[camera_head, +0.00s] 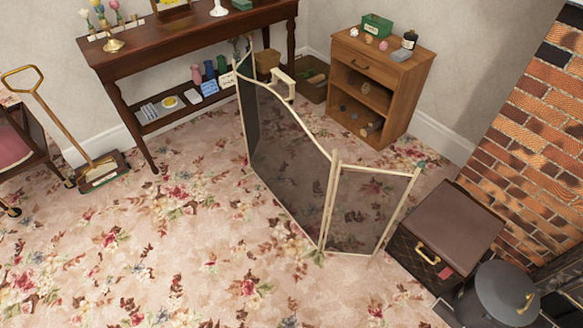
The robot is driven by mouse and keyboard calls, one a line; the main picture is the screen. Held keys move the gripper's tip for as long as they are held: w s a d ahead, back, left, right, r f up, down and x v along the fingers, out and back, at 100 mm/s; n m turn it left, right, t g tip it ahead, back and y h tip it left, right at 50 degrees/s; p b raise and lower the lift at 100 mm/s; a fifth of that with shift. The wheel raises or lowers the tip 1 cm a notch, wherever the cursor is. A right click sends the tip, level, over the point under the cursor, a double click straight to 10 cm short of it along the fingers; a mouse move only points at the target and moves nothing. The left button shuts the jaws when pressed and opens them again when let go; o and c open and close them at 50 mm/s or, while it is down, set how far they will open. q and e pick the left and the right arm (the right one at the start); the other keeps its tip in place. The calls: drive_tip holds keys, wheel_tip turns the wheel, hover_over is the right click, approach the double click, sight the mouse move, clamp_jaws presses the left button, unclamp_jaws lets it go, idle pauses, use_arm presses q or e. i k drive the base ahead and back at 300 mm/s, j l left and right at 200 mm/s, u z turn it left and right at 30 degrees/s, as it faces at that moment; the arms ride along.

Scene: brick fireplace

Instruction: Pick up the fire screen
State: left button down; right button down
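The fire screen (290,165) stands upright on the floral carpet in the middle of the head view. It is a folding screen with a pale frame and dark see-through mesh panels. Its right panel (362,210) is angled from the wide middle panel, and a narrow left panel (249,110) folds back. A pale handle (283,84) shows at the top of the middle panel, towards its left end. Neither of my grippers shows in this view.
A dark wooden console table (190,45) stands behind on the left, and a small wooden cabinet (385,75) behind on the right. A lidded box (445,235) and a dark metal bin (500,295) stand at right. Open carpet (150,240) lies front left.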

sight(282, 152)
drive_tip(key=j+z, duration=0.1)
drive_tip(key=z, duration=0.35)
drive_tip(key=i+j+z, duration=0.1)
drive_tip(key=z, duration=0.35)
drive_tip(key=i+j+z, duration=0.1)
drive_tip(key=j+z, duration=0.3)
drive_tip(key=j, duration=0.55)
drive_tip(key=j+z, duration=0.35)
drive_tip(key=j, duration=0.55)
